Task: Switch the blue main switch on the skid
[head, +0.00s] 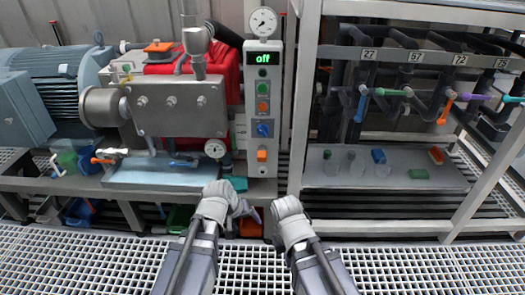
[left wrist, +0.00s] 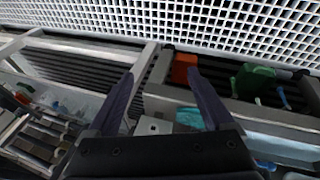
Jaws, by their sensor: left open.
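The blue main switch (head: 263,130) is a small blue knob on the grey upright control panel (head: 257,182) of the skid. The panel display (head: 263,58) reads "off" in green. My left gripper (head: 246,208) is below the panel and well apart from the switch. Its two fingers are spread with nothing between them in the left wrist view (left wrist: 161,74). My right wrist (head: 292,222) is to the right of it, below the panel; its fingers cannot be made out. The switch is not seen in the left wrist view.
A green button (head: 263,86), orange buttons and a gauge (head: 263,22) share the panel. A pump with a grey motor (head: 60,85) stands left. A rack with numbered valves (head: 405,90) stands right. An orange bin (left wrist: 184,68) and a green bin (left wrist: 254,80) lie low.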

